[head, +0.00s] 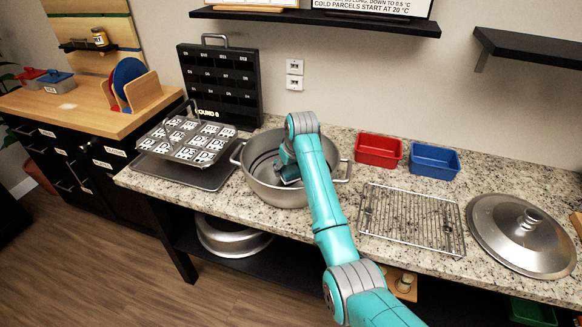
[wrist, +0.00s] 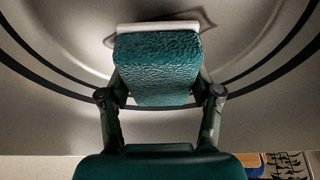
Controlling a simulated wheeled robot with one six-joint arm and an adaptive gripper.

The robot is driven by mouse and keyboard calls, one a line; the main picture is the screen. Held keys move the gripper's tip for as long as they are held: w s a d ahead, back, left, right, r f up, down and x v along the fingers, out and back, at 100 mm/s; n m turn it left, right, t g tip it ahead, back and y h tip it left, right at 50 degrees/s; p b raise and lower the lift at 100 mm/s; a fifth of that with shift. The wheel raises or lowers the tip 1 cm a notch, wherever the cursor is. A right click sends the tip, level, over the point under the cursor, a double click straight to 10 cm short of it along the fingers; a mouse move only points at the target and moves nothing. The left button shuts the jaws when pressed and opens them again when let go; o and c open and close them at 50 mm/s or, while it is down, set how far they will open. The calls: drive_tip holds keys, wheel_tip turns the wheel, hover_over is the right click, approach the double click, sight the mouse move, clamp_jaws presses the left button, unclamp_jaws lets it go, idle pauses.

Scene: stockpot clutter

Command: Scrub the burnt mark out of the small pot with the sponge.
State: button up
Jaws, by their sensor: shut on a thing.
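The grey metal pot (head: 268,192) with two side handles stands on the granite counter in the head view. My gripper (wrist: 160,95) reaches down inside it. In the wrist view it is shut on the sponge (wrist: 158,60), a teal textured block with a pale layer at its far side. The sponge is close to the pot's inner surface (wrist: 60,75); I cannot tell whether it touches. Dark curved bands run along that surface; I cannot tell whether any of them is the burnt mark. In the head view my arm hides the sponge and part of the pot's inside.
A tray of labelled tiles (head: 186,139) and a black board (head: 220,85) stand left of the pot. A red bin (head: 378,150), a blue bin (head: 434,161), a wire rack (head: 411,217) and a lid (head: 522,236) lie to the right. A metal vessel (head: 232,237) sits on the shelf below.

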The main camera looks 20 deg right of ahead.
drive_tip(key=shift+s+a, duration=0.2)
drive_tip(key=shift+a, duration=0.45)
drive_tip(key=shift+s+a, duration=0.15)
drive_tip(key=shift+a, duration=0.5)
drive_tip(key=shift+w+d+r, duration=0.1)
drive_tip(key=shift+w+d, duration=0.2)
drive_tip(key=shift+d, duration=0.8)
drive_tip(key=shift+w+d+r, duration=0.1)
drive_tip(key=shift+w+d, duration=0.15)
drive_tip(key=shift+d, duration=0.9)
drive_tip(key=shift+w+d+r, duration=0.1)
drive_tip(key=shift+w+d, duration=0.2)
drive_tip(key=shift+d, duration=0.8)
drive_tip(key=shift+s+a+r, duration=0.1)
drive_tip(key=shift+s+a, duration=0.15)
drive_tip(key=shift+a, duration=0.85)
drive_tip(key=shift+s+a+r, duration=0.1)
drive_tip(key=shift+s+a, duration=0.2)
drive_tip(key=shift+a, duration=0.85)
drive_tip(key=shift+s+a, duration=0.25)
drive_tip(key=shift+a, duration=0.85)
drive_tip(key=shift+w+d+r, duration=0.1)
drive_tip(key=shift+w+d, duration=0.2)
drive_tip(key=shift+d, duration=0.85)
drive_tip(key=shift+w+d+r, duration=0.1)
drive_tip(key=shift+w+d, duration=0.15)
drive_tip(key=shift+d, duration=0.85)
drive_tip(key=shift+w+d, duration=0.3)
drive_tip(key=shift+d, duration=0.85)
wheel_tip(320, 180, up, 6)
